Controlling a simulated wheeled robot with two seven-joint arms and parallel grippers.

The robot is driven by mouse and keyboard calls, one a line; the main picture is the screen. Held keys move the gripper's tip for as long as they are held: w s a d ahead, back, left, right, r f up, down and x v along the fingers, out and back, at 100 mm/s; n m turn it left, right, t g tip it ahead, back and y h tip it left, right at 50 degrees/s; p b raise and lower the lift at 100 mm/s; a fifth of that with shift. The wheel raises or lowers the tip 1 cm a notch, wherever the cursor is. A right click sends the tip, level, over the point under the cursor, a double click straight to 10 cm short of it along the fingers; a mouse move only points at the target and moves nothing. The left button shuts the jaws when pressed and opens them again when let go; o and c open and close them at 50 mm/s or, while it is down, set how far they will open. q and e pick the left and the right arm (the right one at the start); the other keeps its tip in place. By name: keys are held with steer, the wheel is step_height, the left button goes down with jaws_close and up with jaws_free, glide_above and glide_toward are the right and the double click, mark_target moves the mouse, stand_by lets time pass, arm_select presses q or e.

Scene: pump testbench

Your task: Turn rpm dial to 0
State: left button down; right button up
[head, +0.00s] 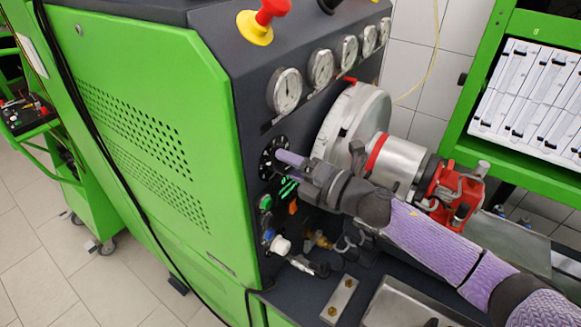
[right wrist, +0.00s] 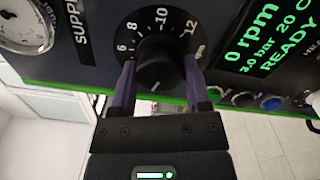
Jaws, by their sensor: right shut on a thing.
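The rpm dial (head: 268,158) is a black round scale with white marks on the dark front panel of the green machine. In the right wrist view its dark knob (right wrist: 160,62) sits in the middle of a scale, with 6, 8, 10 and 12 readable. The lower part of the scale is hidden by the gripper. A faint light mark shows low on the knob. My right gripper (head: 288,157) is shut on the knob, one purple finger on each side. The display (right wrist: 262,45) reads 0 rpm, 3.0 bar, 20 C, READY. My left gripper is not in view.
Round gauges (head: 284,90) line the panel above the dial. A red and yellow emergency button (head: 257,25) is on top. A silver pump (head: 400,160) with a round metal housing stands right behind my arm. Small buttons (head: 265,202) sit below the dial.

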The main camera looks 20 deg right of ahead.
steer(key=n+b, duration=0.1)
steer(key=n, duration=0.3)
steer(key=shift+f+n, duration=0.15)
steer(key=shift+n, duration=0.15)
steer(key=shift+n+b, duration=0.6)
steer(key=shift+n, duration=1.7)
steer(key=o, duration=1.3)
steer(key=b+v, duration=0.4)
steer(key=v, duration=0.6)
steer(key=shift+d+r, duration=0.1)
steer(key=shift+r, duration=0.1)
